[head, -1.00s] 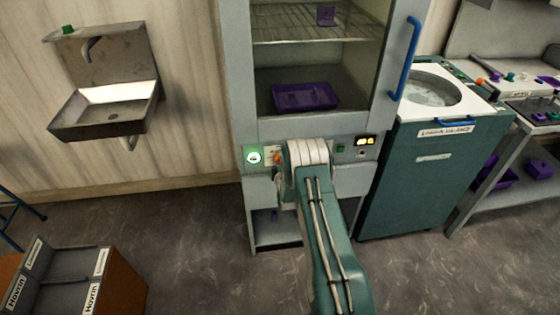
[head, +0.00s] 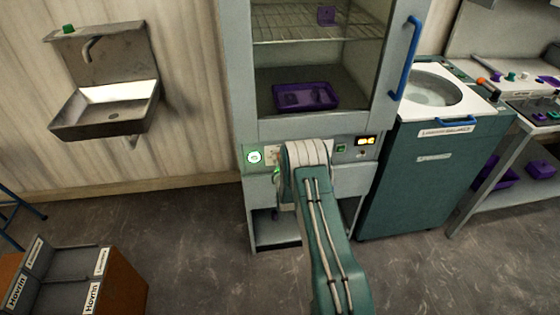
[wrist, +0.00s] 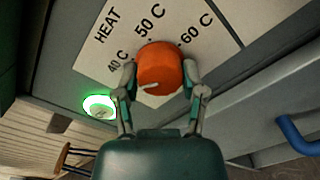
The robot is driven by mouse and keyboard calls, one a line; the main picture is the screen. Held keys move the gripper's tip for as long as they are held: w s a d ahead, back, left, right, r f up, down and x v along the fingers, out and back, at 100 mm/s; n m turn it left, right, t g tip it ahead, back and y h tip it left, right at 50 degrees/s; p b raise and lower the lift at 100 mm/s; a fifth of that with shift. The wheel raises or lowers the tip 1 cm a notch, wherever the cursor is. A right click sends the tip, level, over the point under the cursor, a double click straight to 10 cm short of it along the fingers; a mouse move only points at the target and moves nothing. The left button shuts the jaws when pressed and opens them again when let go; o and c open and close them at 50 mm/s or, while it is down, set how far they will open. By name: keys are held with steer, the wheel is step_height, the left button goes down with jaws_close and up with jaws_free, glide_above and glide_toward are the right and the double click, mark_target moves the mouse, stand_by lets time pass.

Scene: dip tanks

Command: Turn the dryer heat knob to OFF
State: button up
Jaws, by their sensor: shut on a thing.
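The heat knob (wrist: 160,70) is orange and round, on a white dial plate (wrist: 185,22) marked HEAT, 40 C, 50 C and 60 C. My gripper (wrist: 160,78) is shut on the knob, one finger on each side of it. A short white mark on the knob sits at its lower left in the wrist view, on the side away from the 50 C label. I see no OFF label; the part of the plate below the knob is partly hidden by my gripper. In the head view my arm covers the knob on the dryer's front panel (head: 350,180).
A round green-lit button (wrist: 99,106) sits left of the knob and also shows in the head view (head: 254,157). The dryer's glass door has a blue handle (head: 411,58). A purple tray (head: 305,97) is inside. A teal machine (head: 430,180) stands close on the right.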

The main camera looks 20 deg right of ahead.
steer(key=n, duration=0.3)
steer(key=f+n, duration=0.1)
steer(key=n, duration=0.2)
steer(key=shift+s, duration=0.2)
stand_by(0.5)
steer(key=o, duration=1.1)
steer(key=shift+f, duration=0.1)
steer(key=shift+o, duration=0.3)
steer(key=shift+r, duration=0.25)
steer(key=shift+w, duration=0.1)
steer(key=shift+r, duration=0.1)
steer(key=v, duration=1.2)
